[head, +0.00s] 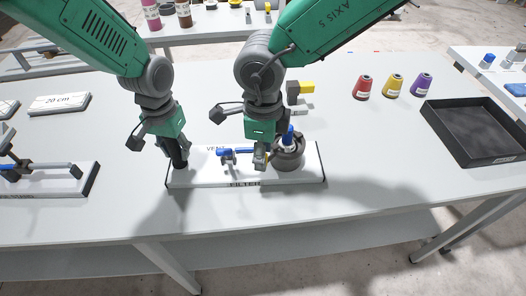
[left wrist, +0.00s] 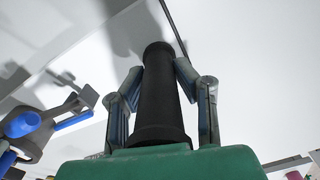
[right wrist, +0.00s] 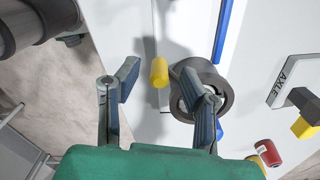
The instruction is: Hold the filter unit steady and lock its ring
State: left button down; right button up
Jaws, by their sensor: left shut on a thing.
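The filter unit (head: 215,178) is a white base lying on the table, with a black upright post at its left end. A dark round ring (head: 289,152) with a blue part on top sits at its right end. My left gripper (head: 176,155) is shut on the post (left wrist: 160,90), which stands between its fingers in the left wrist view. My right gripper (head: 260,160) is just left of the ring. In the right wrist view its fingers (right wrist: 160,78) are open, with a yellow peg (right wrist: 159,72) between them and the ring (right wrist: 205,92) by the right finger.
A blue lever (head: 230,152) lies on the base between the grippers. An axle block with a yellow end (head: 300,92) stands behind. Red, yellow and purple spools (head: 393,86) and a black tray (head: 475,132) are at right. Another fixture (head: 45,175) is at left.

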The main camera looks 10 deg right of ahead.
pick_arm(q)
jog(key=shift+s+f, duration=0.3)
pick_arm(e)
jog(key=shift+f, duration=0.2)
grip_shut()
jog(key=s+d+n, duration=0.2)
jog(key=d+n, duration=0.5)
jog(key=n, duration=0.5)
jog(key=shift+s+d, duration=0.25)
jog(key=shift+s, duration=0.15)
pick_arm(q)
jog(key=shift+a, duration=0.1)
